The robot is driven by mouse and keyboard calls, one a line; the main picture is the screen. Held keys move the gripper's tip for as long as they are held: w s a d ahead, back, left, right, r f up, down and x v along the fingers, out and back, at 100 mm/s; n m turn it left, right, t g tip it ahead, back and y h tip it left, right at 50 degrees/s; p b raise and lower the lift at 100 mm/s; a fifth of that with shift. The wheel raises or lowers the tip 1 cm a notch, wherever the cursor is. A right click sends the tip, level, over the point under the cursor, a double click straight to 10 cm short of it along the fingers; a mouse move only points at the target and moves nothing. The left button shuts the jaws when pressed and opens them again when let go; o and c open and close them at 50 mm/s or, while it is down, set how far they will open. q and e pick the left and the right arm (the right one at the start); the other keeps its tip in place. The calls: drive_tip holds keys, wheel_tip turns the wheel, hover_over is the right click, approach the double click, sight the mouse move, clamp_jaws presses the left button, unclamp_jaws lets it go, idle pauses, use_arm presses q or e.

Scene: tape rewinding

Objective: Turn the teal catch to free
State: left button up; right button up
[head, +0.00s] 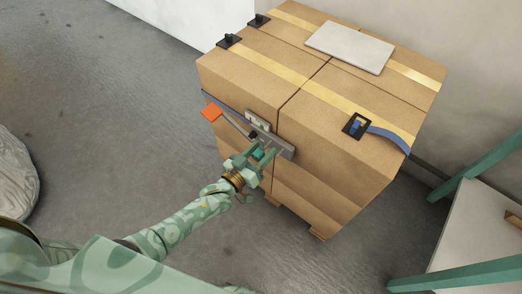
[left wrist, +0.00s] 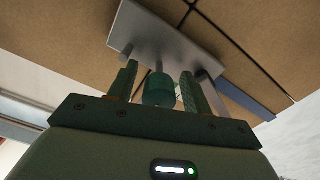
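The teal catch (left wrist: 159,90) is a short round knob on a grey metal plate (left wrist: 165,35) fixed to the side of the boxes. In the head view the catch (head: 258,154) shows as a small teal patch, partly covered by my gripper. My left gripper (head: 257,160) reaches up to it. In the left wrist view my left gripper (left wrist: 160,92) has one finger on each side of the catch, with what looks like a narrow gap at each side. Whether either finger touches it is hard to tell. My right gripper is not in view.
An orange-ended lever (head: 211,112) sticks out left of the plate. The stacked cardboard boxes (head: 325,190) carry yellow straps, black corner pieces, a blue strap (head: 387,138) and a grey panel (head: 350,47) on top. A green-framed table (head: 480,235) stands at the right.

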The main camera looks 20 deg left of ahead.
use_arm(q)
drive_tip(key=p+v, duration=0.4)
drive_tip(key=v, duration=1.2)
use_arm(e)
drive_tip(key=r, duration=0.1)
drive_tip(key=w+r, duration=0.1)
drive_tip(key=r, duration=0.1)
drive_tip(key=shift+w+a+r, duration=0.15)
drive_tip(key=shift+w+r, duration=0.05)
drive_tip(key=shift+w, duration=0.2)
use_arm(q)
drive_tip(key=shift+s, duration=0.15)
